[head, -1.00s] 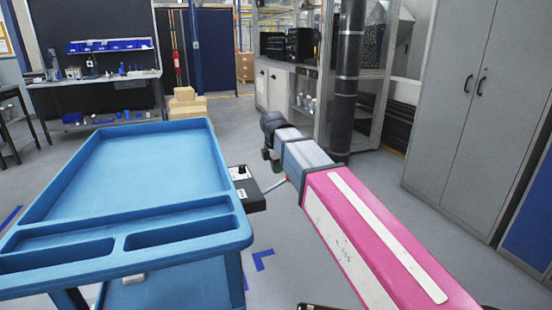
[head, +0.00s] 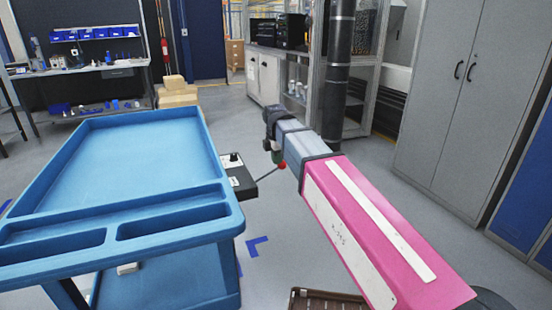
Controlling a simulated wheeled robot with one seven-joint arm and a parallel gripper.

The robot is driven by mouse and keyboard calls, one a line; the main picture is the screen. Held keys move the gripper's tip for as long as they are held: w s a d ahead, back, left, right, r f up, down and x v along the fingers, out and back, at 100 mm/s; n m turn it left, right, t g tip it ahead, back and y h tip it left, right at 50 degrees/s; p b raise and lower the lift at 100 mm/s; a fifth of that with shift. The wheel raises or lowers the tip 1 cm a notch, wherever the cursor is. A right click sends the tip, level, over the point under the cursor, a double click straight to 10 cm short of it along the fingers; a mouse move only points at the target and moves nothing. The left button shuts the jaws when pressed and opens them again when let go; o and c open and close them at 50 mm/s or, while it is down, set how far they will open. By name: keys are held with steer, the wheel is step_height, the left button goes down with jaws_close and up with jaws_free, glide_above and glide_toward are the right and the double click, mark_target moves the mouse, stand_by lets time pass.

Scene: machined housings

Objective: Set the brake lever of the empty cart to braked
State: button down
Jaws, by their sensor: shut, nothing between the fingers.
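The blue cart (head: 140,152) stands at the left with an empty top tray. A dark brake box (head: 237,176) with a pale label is fixed to its right side. A thin lever sticks out of the box to the right and ends in a red knob (head: 282,165). My gripper (head: 277,152) is shut and empty at the end of my pink and grey arm, close to the knob. My wrist mostly hides the fingers, so I cannot tell whether they touch the lever.
A brown slatted crate (head: 322,299) shows at the bottom edge, partly behind my arm. Grey cupboards (head: 462,100) stand at the right. A dark post (head: 340,80) and a workbench (head: 80,70) are farther back.

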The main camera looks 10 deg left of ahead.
steer(key=shift+w+d+f+g+y, duration=0.3)
steer(key=shift+d+f+y, duration=0.15)
steer(key=shift+f+y, duration=0.1)
step_height(320, 180, down, 11)
steer(key=w+d+g+y, duration=0.1)
steer(key=d+g+y, duration=0.1)
steer(key=y, duration=0.3)
steer(key=shift+w+g+y, duration=0.15)
steer(key=shift+g+y, duration=0.2)
steer(key=shift+g, duration=0.45)
steer(key=shift+r, duration=0.1)
